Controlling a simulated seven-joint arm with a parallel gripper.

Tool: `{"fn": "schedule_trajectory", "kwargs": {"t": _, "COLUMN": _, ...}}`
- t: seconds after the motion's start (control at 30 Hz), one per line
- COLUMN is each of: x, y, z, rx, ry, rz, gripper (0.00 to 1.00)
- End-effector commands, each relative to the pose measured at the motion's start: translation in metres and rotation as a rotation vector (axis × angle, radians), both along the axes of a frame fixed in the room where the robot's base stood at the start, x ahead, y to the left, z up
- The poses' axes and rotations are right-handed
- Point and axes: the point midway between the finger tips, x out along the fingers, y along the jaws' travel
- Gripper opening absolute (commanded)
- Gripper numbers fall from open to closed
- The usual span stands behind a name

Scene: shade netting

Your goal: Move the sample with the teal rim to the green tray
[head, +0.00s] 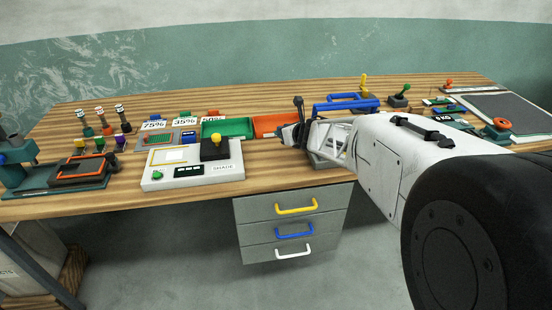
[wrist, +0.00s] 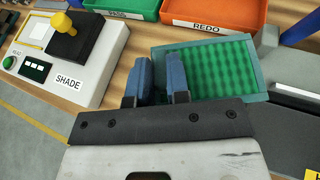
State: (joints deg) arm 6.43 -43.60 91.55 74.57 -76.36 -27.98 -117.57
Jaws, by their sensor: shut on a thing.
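The sample with the teal rim (wrist: 262,85) shows in the wrist view as a flat frame with green netting. My gripper (wrist: 158,68) is shut on its left side, with one blue-grey finger left of the frame and the other over it. In the head view my gripper (head: 297,128) is above the bench, right of the white SHADE device, and I cannot make out the sample there. The green tray (head: 228,128) stands empty behind the device, left of my gripper. Its front edge shows at the top of the wrist view (wrist: 120,12).
The orange REDO tray (wrist: 215,20) adjoins the green tray on its right. The white SHADE device (head: 190,175) with a yellow-knobbed black block stands in front of the green tray. Blue-handled equipment (head: 345,104) stands behind my gripper. Several small knobbed samples stand at the left.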

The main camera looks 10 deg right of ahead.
Motion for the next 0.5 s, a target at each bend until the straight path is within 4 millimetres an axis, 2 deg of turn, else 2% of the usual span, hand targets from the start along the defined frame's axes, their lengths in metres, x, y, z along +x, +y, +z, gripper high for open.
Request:
{"fn": "schedule_trajectory", "kwargs": {"t": 0.17, "x": -0.032, "y": 0.006, "z": -0.017, "rx": 0.001, "ry": 0.002, "rz": 0.085, "gripper": 0.00}}
{"fn": "schedule_trajectory", "kwargs": {"t": 0.5, "x": -0.114, "y": 0.024, "z": -0.047, "rx": 0.000, "ry": 0.002, "rz": 0.282, "gripper": 0.00}}
